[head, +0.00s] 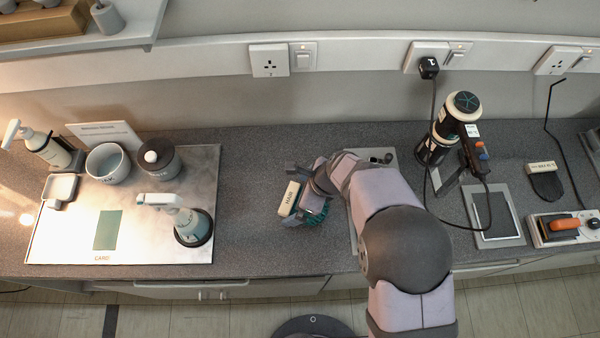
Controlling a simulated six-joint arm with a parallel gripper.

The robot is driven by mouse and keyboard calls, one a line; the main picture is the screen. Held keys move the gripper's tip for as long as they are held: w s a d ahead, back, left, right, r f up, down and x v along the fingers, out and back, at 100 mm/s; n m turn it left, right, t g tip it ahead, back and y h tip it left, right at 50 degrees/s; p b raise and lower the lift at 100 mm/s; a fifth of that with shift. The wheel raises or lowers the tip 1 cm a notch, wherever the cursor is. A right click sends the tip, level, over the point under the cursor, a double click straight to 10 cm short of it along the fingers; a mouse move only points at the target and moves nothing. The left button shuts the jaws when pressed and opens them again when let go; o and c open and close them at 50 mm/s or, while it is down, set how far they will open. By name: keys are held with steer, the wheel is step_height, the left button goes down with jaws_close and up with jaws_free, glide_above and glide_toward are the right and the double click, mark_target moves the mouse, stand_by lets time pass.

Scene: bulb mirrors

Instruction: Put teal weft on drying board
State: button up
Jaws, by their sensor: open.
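The teal weft (312,217) lies on the dark counter at the middle, with dark teal strands below a cream lettered bar (289,198). My gripper (304,188) is open at the weft, its fingers spread around the bar's right side. The arm and fingers hide part of the weft, and I cannot tell whether they touch it. I cannot tell for certain which surface is the drying board. A flat grey framed panel (512,239) lies right of my arm.
A corded black-and-cream device (458,112) stands behind the panel. Counter left of the weft is clear.

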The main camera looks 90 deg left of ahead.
steer(key=shift+s+f, duration=0.1)
steer(key=shift+f, duration=0.15)
steer(key=c, duration=1.2)
step_height(320, 180, up, 10)
steer(key=b, duration=0.2)
steer(key=shift+b, duration=0.3)
